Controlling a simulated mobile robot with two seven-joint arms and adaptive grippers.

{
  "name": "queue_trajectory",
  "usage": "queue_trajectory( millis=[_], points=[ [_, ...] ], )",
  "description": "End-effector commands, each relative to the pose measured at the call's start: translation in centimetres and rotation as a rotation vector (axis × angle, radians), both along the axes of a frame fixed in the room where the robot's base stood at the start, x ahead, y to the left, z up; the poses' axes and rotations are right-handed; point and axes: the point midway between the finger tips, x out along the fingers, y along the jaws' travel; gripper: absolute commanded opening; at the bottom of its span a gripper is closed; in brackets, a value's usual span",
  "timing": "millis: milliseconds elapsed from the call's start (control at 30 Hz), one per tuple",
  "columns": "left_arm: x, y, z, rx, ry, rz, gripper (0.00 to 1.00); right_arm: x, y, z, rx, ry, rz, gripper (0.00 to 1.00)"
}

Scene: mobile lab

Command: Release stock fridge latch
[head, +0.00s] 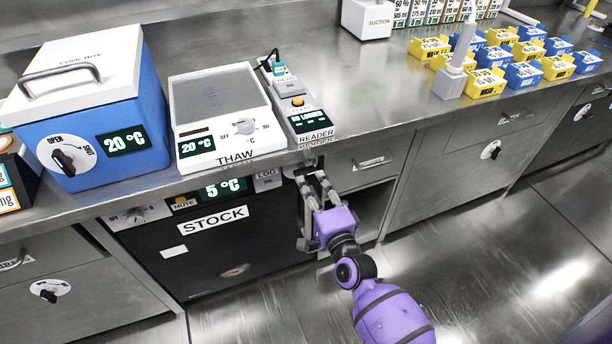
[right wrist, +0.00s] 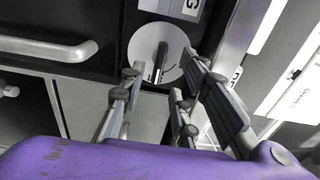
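The stock fridge (head: 240,251) has a black front, a STOCK label and a 5 °C display, and sits under the counter. In the right wrist view a round white plate (right wrist: 141,42) carries a narrow grey latch lever (right wrist: 160,62), near the LOG label. My right gripper (head: 312,176) is at the fridge's upper right corner and hides most of the latch in the head view. In the right wrist view its fingers (right wrist: 161,74) are apart, with the lever showing between the tips. I cannot tell whether they touch it. My left gripper is not in view.
The counter edge (head: 330,144) overhangs just above my right gripper. A drawer (head: 362,163) and an open recess are to its right. A grey bar handle (right wrist: 50,47) shows left of the plate in the wrist view. The floor (head: 500,250) in front is clear.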

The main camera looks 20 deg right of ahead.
Motion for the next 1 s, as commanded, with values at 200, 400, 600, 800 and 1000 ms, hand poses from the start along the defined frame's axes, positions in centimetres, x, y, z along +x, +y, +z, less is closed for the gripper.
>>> queue_trajectory(
  millis=[200, 400, 600, 800, 1000],
  points=[
    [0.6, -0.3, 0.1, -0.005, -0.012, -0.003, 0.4, 3.3, 0.1, 0.0, -0.002, 0.0, 0.001, 0.3],
    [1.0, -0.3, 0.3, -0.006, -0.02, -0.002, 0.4, 4.4, 0.1, -0.1, -0.003, 0.002, 0.0, 0.3],
    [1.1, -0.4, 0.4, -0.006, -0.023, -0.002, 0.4, 4.5, 0.1, -0.1, -0.004, 0.002, 0.001, 0.3],
    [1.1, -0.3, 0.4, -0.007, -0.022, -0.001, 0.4, 4.5, 0.2, -0.1, -0.004, 0.002, 0.001, 0.07],
    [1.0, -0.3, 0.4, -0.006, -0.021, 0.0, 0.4, 4.4, 0.2, -0.1, -0.004, 0.002, 0.001, 0.0]
  ],
)
